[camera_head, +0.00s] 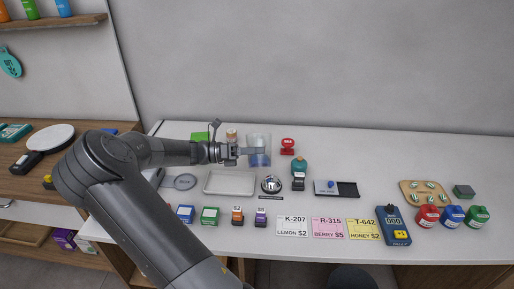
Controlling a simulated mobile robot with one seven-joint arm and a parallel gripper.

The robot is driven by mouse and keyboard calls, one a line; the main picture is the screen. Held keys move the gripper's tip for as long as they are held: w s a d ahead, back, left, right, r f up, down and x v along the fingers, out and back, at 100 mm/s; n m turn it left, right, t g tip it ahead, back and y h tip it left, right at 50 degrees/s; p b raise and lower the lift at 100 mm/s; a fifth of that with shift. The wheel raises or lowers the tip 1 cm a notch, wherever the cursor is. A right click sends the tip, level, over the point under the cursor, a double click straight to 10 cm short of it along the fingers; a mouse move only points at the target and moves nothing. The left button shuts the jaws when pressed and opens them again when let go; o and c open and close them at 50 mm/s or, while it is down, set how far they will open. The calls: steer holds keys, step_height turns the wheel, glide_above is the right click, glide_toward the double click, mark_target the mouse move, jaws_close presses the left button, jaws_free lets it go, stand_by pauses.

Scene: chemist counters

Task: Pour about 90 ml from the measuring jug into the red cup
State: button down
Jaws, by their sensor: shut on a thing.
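My gripper (247,151) reaches in from the left and is shut on the measuring jug (259,141), a clear vessel with blue liquid low inside. The jug looks upright, towards the back of the white counter (400,150); I cannot tell whether it touches the counter. A small red object with a pale mark (288,146) stands just right of the jug, apart from it. A rounder red object with a white band (427,216) stands at the front right. Both are too small to tell which is the red cup.
A teal item (299,165) stands to the right. Coloured price cards (328,228) and a blue handheld device (394,226) line the front. The back right of the counter is clear.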

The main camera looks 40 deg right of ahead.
steer(key=shift+s, duration=0.1)
stand_by(0.7)
steer(key=s+a+f+m+b, duration=0.2)
steer(key=s+a+f+m, duration=0.1)
steer(key=m, duration=0.5)
steer(key=shift+s+a+f+m+y, duration=0.3)
steer(key=shift+s+f, duration=0.55)
steer(key=shift+f, duration=0.05)
